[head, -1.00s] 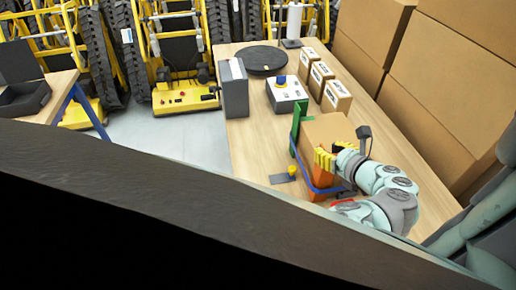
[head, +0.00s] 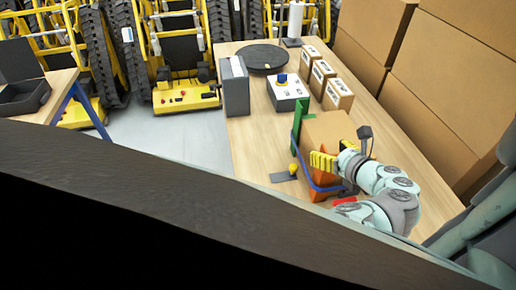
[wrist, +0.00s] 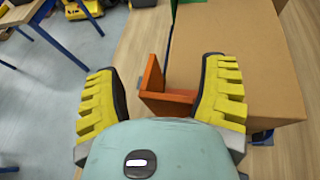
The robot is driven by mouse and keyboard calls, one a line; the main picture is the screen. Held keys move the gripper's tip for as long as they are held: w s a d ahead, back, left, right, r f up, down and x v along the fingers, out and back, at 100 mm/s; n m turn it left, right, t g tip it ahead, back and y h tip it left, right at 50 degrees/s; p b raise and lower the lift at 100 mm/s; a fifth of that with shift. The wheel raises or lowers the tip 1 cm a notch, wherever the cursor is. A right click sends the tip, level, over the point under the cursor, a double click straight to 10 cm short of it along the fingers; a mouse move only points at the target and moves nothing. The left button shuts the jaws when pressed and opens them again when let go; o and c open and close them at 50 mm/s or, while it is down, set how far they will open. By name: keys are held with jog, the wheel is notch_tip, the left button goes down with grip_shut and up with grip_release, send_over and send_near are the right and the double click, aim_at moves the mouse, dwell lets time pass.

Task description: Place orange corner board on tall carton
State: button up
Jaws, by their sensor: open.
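The tall carton (head: 330,129) is a brown box on the wooden table, with a green corner board (head: 299,118) at its far left corner. Its top fills the upper right of the wrist view (wrist: 235,50). The orange corner board (wrist: 153,78) is an L-shaped piece standing at the carton's near left corner; I cannot tell whether it touches. It also shows below my fingers in the head view (head: 317,194). My gripper (wrist: 160,95) is open, with its yellow ribbed fingers on either side of the orange board. The right finger hides part of the carton's corner.
A blue strap (head: 322,188) runs around the carton's lower part.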

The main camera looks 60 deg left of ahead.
jog(key=shift+r, duration=0.15)
jog(key=shift+d, duration=0.1)
jog(key=p+v, duration=0.1)
jog(key=v, duration=1.1)
